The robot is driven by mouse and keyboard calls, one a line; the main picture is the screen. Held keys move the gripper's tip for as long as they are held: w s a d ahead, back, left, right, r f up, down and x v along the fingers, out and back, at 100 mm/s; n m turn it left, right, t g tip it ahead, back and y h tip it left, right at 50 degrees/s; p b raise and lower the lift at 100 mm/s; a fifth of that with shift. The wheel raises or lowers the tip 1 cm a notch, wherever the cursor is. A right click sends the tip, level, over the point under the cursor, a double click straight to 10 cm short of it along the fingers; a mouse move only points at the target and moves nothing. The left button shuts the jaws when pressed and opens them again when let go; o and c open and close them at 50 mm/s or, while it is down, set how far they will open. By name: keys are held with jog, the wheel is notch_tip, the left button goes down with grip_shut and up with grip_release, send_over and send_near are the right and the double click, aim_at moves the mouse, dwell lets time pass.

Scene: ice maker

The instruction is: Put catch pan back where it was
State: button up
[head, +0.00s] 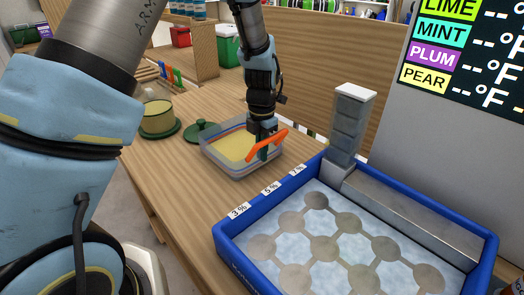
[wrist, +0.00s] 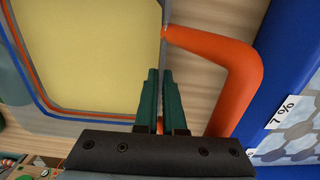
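The catch pan (head: 212,161) is a clear-grey, rounded rectangular tray with blue and orange stripes and a pale yellow inside. It is level on or just above the wooden counter; I cannot tell which. Its orange handle (head: 266,145) sticks out on the right side. In the wrist view, the pan's yellow inside (wrist: 85,50) is at left and the orange handle (wrist: 242,75) curves around at right. My gripper (wrist: 160,72) comes down at the pan's handle side. Its green fingers are close together, with the pan's thin wall between them. The lower fingertips are hidden in the head view.
A blue-rimmed ice tub (head: 228,239) with percent labels stands close to the right of the pan. A yellow pot on a green base (head: 158,118) and a green lid (head: 200,132) are to its left. A wooden partition (head: 320,75) stands behind. Bare counter (head: 180,185) lies in front.

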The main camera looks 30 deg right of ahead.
jog(key=o, duration=0.4)
jog(key=shift+r, duration=0.1)
notch_tip(320, 180, up, 12)
jog(key=shift+r+b, duration=0.1)
jog(key=shift+b, duration=0.75)
jog(key=w+a+m, duration=0.2)
jog(key=a+m, duration=0.3)
jog(key=a, duration=0.4)
jog(key=w+a+m, duration=0.2)
jog(key=a+m, duration=0.3)
jog(key=a, duration=0.5)
jog(key=s+a+m, duration=0.2)
jog(key=a+m, duration=0.2)
jog(key=a, duration=0.1)
jog(key=s+a+f+m+t, duration=0.1)
jog(key=s+a+m, duration=0.1)
jog(key=a+m, duration=0.2)
jog(key=s+a+f+m, duration=0.1)
jog(key=s+a+m, duration=0.1)
jog(key=a+m, duration=0.2)
jog(key=shift+a+f+t, duration=0.2)
jog(key=shift+a+t, duration=0.1)
jog(key=shift+a, duration=1.1)
